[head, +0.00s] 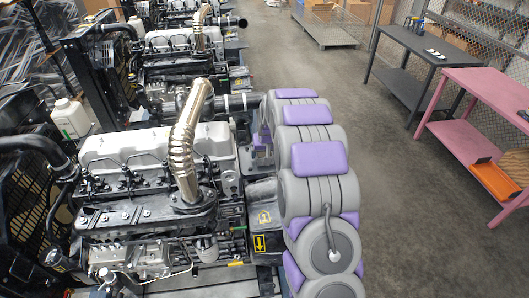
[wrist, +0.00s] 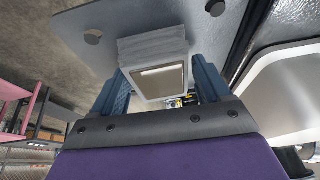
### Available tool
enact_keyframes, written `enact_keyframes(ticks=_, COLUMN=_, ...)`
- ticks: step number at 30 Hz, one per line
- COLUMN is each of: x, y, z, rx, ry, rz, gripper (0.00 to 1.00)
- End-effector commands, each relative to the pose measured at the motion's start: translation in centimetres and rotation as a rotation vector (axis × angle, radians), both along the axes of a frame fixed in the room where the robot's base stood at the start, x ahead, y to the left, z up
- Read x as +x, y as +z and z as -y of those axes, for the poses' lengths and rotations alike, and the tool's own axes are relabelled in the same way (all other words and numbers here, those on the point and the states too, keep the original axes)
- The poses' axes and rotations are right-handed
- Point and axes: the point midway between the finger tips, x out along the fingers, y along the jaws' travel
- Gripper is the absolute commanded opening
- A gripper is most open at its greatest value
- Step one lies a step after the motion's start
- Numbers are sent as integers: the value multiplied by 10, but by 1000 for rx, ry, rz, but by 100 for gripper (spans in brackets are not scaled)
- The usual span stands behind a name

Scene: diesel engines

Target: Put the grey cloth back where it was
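A grey block with layered edges, which looks like the folded grey cloth (wrist: 152,48), sits between the two blue fingers of my gripper (wrist: 162,82) in the wrist view. The fingers stand apart and appear to press against its left and right sides.
A diesel engine (head: 155,146) with a metal exhaust pipe (head: 184,150) stands close on the left, with more engines behind it. A dark table (head: 427,45) and a pink table (head: 490,85) with an orange tray (head: 497,180) stand right. The floor (head: 400,220) between is clear.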

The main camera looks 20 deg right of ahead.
Motion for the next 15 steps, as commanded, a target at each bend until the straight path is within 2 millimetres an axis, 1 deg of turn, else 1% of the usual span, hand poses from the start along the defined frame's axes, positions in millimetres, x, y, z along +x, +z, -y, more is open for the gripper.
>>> enact_keyframes(ticks=1, x=0, y=0, z=-1, rx=0, ry=1, rz=0, gripper=82)
enact_keyframes(ticks=6, x=0, y=0, z=0, rx=0, ry=1, rz=0, gripper=97)
enact_keyframes(ticks=15, x=0, y=1, z=1, rx=1, ry=0, rz=0, gripper=97)
